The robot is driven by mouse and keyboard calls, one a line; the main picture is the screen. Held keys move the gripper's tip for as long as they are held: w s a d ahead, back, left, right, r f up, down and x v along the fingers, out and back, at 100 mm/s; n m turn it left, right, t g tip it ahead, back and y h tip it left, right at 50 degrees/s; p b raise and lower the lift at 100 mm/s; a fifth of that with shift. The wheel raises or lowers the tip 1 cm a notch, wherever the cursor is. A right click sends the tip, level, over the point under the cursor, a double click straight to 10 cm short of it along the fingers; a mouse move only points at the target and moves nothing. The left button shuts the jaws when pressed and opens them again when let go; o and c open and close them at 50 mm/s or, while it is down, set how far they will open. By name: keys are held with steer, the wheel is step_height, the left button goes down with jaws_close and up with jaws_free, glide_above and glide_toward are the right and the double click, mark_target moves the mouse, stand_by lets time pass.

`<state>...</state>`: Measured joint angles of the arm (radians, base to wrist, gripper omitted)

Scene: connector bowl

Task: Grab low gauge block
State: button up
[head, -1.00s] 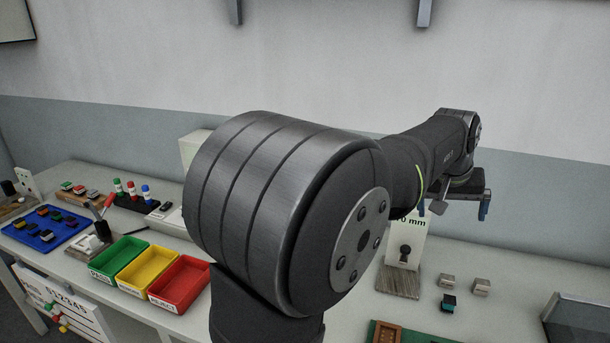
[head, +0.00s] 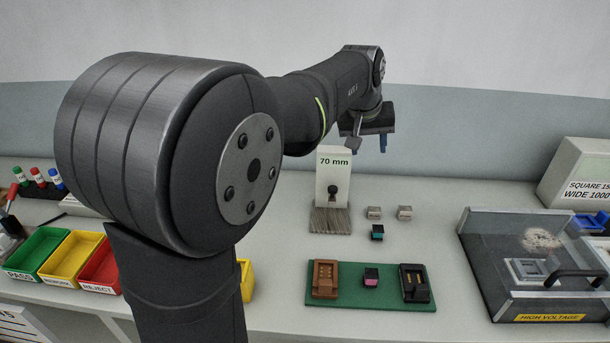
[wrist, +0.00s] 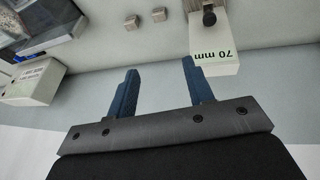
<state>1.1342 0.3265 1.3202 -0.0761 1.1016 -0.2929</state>
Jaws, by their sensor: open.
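Two small grey metal blocks, a left one (head: 374,212) and a right one (head: 404,212), stand on the bench in the head view. I cannot tell which is the low gauge block. Both also show at the top of the wrist view, one (wrist: 130,23) beside the other (wrist: 158,14). My gripper (head: 372,144) is above and behind them, near the 70 mm stand (head: 333,178). In the wrist view my gripper (wrist: 159,66) is open, with two blue fingers apart and nothing between them. The blocks are well beyond the fingertips.
A teal-and-black block (head: 377,233) sits just in front of the grey blocks. A green board (head: 342,298) with sockets lies nearer. A high-voltage fixture (head: 480,262) stands right, and PASS and REJECT bins (head: 100,270) left. Bare bench lies right of the grey blocks.

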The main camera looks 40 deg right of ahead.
steer(key=m, duration=0.2)
glide_above(374, 210)
steer(key=a, duration=0.2)
steer(key=f, duration=2.4)
steer(key=shift+s+a, duration=0.2)
steer(key=shift+s, duration=0.05)
steer(key=shift+x, duration=2.8)
steer(key=c, duration=0.9)
